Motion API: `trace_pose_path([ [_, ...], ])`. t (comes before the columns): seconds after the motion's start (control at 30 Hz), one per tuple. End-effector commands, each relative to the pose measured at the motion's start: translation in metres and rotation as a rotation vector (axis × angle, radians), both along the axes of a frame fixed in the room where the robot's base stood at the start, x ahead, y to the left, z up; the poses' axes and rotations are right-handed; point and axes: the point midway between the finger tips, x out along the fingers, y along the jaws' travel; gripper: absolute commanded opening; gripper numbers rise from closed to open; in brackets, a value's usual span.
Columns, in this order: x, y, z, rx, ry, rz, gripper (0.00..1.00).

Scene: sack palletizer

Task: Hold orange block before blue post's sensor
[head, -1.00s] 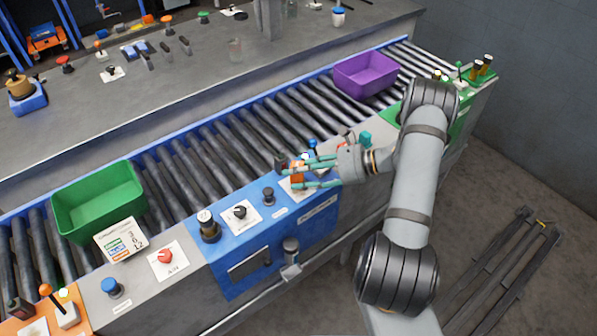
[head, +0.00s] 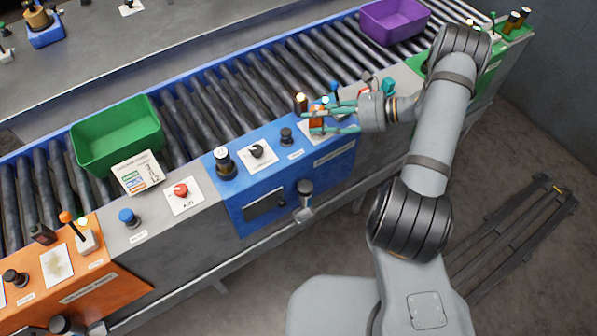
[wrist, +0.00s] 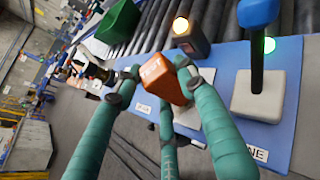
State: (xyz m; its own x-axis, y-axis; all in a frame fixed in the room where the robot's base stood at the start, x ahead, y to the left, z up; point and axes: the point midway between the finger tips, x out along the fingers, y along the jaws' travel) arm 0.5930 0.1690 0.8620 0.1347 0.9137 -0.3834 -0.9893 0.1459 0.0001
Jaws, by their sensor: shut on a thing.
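My gripper (head: 318,120), with teal fingers, is shut on the orange block (head: 316,125) above the blue panel (head: 297,165). In the wrist view, the block (wrist: 164,80) sits tilted between the fingers (wrist: 160,85), which cover parts of it. A small dark sensor box (head: 301,104) stands at the panel's back edge, just beyond the block. In the wrist view, the lamp on this sensor box (wrist: 193,43) glows amber. The block is close before the box; I cannot tell the exact gap.
A blue-headed lever (wrist: 258,60) on a white base, with a green light, stands near the fingers. Black knobs (head: 256,151) sit left on the panel. Behind runs the roller conveyor (head: 230,100) with a green bin (head: 117,135) and a purple bin (head: 395,20).

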Motion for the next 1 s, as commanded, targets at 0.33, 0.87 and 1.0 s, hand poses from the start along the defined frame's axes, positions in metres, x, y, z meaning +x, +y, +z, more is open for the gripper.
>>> trace_pose_path([
  [0.33,0.000,0.000,0.000,0.000,0.000,0.000,0.13],
  [0.87,0.000,0.000,0.029,0.000,0.000,0.000,0.13],
  [1.0,0.000,0.000,0.044,0.000,0.000,0.000,0.13],
])
